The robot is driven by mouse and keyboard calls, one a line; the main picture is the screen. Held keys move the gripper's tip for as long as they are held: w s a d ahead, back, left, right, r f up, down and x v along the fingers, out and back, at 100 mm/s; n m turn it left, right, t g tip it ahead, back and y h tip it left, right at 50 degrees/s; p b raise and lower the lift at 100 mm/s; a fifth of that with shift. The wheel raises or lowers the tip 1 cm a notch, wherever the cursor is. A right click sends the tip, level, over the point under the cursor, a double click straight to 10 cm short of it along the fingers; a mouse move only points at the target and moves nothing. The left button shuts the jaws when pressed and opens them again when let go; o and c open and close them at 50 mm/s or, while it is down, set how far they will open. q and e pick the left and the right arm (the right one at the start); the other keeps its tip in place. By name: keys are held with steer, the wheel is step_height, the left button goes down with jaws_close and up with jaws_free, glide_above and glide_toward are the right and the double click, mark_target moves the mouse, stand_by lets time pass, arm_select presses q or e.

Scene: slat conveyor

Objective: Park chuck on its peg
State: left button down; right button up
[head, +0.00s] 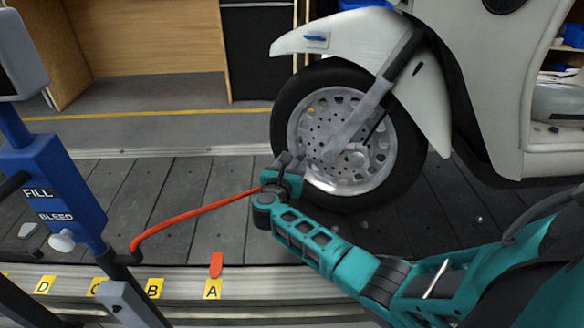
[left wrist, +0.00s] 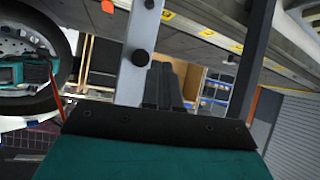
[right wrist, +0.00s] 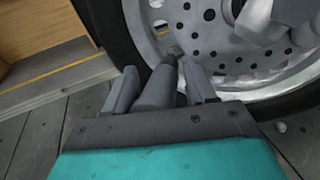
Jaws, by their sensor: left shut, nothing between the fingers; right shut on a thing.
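My right gripper (head: 287,168) is at the front wheel's left side, shut on the grey chuck. In the right wrist view the chuck (right wrist: 158,88) is a cylinder between the fingers, its tip pointing at the wheel rim; I cannot tell whether they touch. A red hose (head: 200,213) runs from the gripper to the blue FILL/BLEED stand (head: 58,185). A pale knob (head: 62,241) sticks out below the BLEED label; I cannot tell which part is the peg. In the left wrist view my left gripper (left wrist: 163,85) is shut and empty, near a grey post with a black knob (left wrist: 140,57).
The white scooter (head: 430,90) stands on the slat conveyor, its front wheel (head: 277,125) close to my right gripper. Yellow letter tags (head: 213,288) line the conveyor's near edge, with an orange marker (head: 216,264) above tag A. The slats left of the wheel are clear except for the hose.

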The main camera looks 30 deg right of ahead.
steer(key=shift+s+d, duration=0.15)
steer(key=shift+d, duration=0.65)
steer(key=shift+c, duration=1.4)
steer(key=shift+r, duration=0.1)
jaws_close()
steer(key=shift+a, duration=0.1)
steer(key=shift+s+a, duration=0.15)
steer(key=shift+a, duration=0.05)
steer(key=shift+s+a+r+p, duration=0.2)
steer(key=shift+s+p, duration=0.2)
steer(key=shift+s+a, duration=0.15)
steer(key=shift+a, duration=0.2)
steer(key=shift+p+v, duration=0.55)
steer(key=shift+v, duration=0.55)
steer(key=shift+s+a+p, duration=0.35)
steer(key=shift+s+a, duration=0.05)
steer(key=shift+a, duration=0.5)
